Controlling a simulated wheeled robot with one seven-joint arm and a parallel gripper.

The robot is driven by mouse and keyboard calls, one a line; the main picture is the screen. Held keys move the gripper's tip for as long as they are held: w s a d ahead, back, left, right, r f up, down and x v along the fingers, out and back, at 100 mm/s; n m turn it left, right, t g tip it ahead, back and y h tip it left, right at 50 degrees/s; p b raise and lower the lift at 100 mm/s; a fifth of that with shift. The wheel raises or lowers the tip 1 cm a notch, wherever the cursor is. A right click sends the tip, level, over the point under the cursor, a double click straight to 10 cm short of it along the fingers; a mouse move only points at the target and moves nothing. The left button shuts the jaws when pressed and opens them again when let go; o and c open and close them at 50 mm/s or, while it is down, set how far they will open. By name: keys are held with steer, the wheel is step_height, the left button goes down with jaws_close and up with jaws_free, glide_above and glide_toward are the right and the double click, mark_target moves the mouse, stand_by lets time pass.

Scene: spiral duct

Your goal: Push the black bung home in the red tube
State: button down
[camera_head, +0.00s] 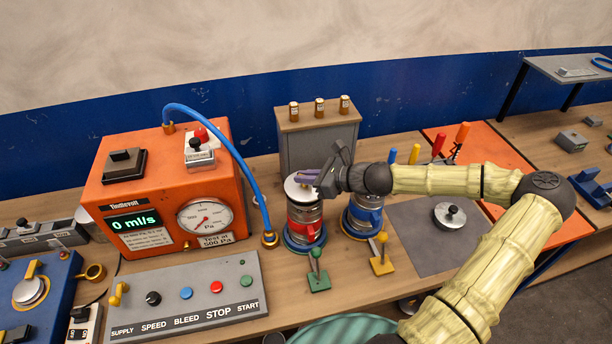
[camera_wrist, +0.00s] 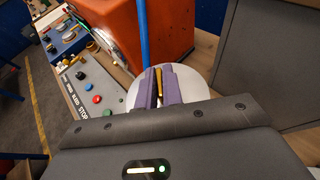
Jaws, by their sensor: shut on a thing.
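The pale disc (camera_wrist: 200,86) spreads around and below the fingers there. A second silver disc with a black knob (camera_head: 450,213) lies on the grey mat (camera_head: 415,245) to the right.
The blue tube (camera_head: 362,216) stands close right of the red one. Green (camera_head: 317,272) and yellow (camera_head: 382,256) levered clamps stand in front. The orange meter box (camera_head: 165,190) and its blue hose (camera_head: 235,145) are left. A grey cabinet (camera_head: 318,145) stands behind.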

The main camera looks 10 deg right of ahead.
steer(key=shift+f+b, duration=0.55)
steer(key=shift+f, duration=0.4)
steer(key=c, duration=1.5)
jaws_free()
steer(key=b+v, duration=0.3)
steer(key=v, duration=1.4)
steer(key=shift+s+d+r, duration=0.1)
steer(key=shift+s, duration=0.05)
